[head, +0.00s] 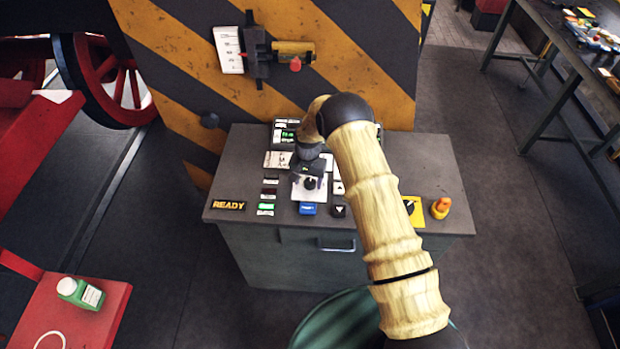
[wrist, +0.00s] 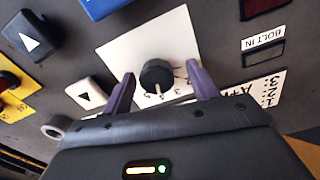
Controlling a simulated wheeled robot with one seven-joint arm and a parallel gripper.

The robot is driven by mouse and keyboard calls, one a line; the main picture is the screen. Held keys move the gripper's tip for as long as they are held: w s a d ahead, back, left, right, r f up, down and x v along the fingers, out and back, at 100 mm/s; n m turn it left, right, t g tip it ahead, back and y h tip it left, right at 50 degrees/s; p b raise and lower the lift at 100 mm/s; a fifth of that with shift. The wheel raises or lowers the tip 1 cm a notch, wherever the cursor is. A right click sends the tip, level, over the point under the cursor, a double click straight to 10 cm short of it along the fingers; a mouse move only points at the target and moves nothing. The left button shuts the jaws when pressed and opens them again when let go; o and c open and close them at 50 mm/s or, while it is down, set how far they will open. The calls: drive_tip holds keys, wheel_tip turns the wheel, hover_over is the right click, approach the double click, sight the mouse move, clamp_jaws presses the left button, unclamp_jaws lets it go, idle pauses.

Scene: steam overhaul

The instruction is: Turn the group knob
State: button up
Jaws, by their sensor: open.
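The group knob is a small black round knob (wrist: 157,76) on a white square plate with numbers around it. In the head view the knob (head: 310,184) and its plate (head: 309,196) are on top of the grey control cabinet, just below my gripper (head: 309,179). In the wrist view my gripper (wrist: 160,72) is open, with one purple finger on each side of the knob and a gap on both sides. I cannot tell how far the fingertips are above the plate. The body of my gripper hides the near part of the panel.
A yellow-plated black switch (head: 410,207) and an orange beacon-like knob (head: 440,207) are at the right of the cabinet top (head: 440,165). A striped panel (head: 345,40) rises behind.

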drive_tip(key=shift+d, duration=0.2)
drive_tip(key=shift+w+d, duration=0.1)
drive_tip(key=shift+d, duration=0.05)
drive_tip(key=c, duration=1)
drive_tip(key=shift+w+n+b, duration=0.1)
drive_tip(key=shift+n+b, duration=0.3)
drive_tip(key=shift+b, duration=0.35)
drive_tip(key=shift+f+n+b, duration=0.1)
drive_tip(key=shift+n+b, duration=0.8)
drive_tip(key=shift+b, duration=0.2)
drive_tip(key=n+b, duration=0.2)
drive_tip(key=shift+n, duration=0.3)
drive_tip(key=n+b, duration=0.2)
drive_tip(key=n, duration=0.1)
drive_tip(key=shift+w+n+b, duration=0.1)
drive_tip(key=shift+n+b, duration=0.2)
drive_tip(key=shift+b, duration=0.1)
drive_tip(key=shift+r+n+b, duration=0.25)
drive_tip(key=shift+n+b, duration=0.3)
drive_tip(key=shift+n, duration=0.95)
